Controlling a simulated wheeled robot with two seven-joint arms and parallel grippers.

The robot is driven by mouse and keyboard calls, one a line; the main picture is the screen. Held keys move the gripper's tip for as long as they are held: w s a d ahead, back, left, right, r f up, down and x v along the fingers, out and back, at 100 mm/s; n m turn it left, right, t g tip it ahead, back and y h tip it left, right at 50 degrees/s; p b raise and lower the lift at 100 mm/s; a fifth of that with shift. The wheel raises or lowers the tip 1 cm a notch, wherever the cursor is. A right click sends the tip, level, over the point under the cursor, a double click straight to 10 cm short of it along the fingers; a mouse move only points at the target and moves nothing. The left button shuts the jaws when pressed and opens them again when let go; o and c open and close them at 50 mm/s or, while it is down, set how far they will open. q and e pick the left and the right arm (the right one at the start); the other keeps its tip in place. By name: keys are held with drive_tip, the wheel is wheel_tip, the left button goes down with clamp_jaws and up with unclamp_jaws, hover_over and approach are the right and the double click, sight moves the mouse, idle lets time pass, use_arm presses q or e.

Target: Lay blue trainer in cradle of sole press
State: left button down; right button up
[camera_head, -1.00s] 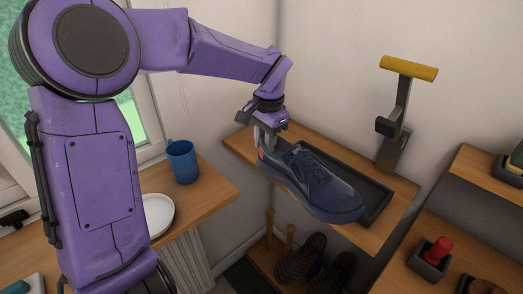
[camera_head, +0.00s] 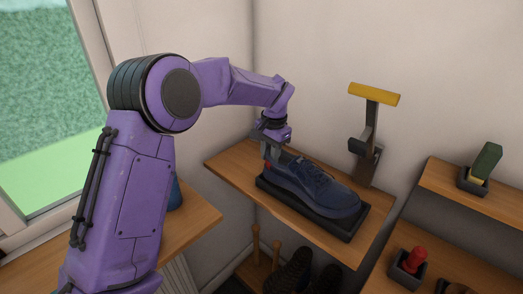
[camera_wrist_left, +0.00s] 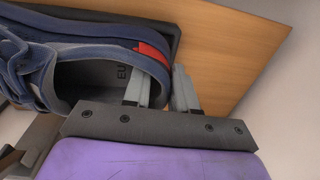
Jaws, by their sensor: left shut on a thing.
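The blue trainer (camera_head: 318,186) is upright over the black cradle (camera_head: 343,226) of the sole press, lined up along it. It looks seated in the tray or just above it; I cannot tell contact. My left gripper (camera_head: 272,155) is shut on the heel of the trainer. In the left wrist view the gripper's fingers (camera_wrist_left: 160,92) pinch the heel wall beside the red tab, one inside the shoe opening (camera_wrist_left: 95,80) and one outside. The press's post and yellow handle (camera_head: 374,94) stand raised behind the tray. My right gripper is not in view.
The press stands on a wooden shelf (camera_head: 230,163) by the wall. A red-knobbed item (camera_head: 413,260) and a green-topped block (camera_head: 486,163) sit on shelves to the right. Dark boots (camera_head: 290,272) are below. A blue mug (camera_head: 175,195) is partly hidden behind my arm.

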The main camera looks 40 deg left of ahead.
use_arm(q)
drive_tip(key=w+p, duration=0.1)
drive_tip(key=w+f+p, duration=0.1)
drive_tip(key=w, duration=0.1)
drive_tip(key=shift+w+d+f, duration=0.2)
drive_tip(key=shift+w, duration=0.1)
drive_tip(key=shift+f+b, duration=0.75)
drive_tip(key=shift+b, duration=0.15)
drive_tip(key=shift+f+b, duration=0.25)
drive_tip(key=shift+b, duration=0.2)
drive_tip(key=shift+s, duration=0.1)
drive_tip(key=c, duration=0.8)
unclamp_jaws()
drive_tip(key=shift+r, duration=0.1)
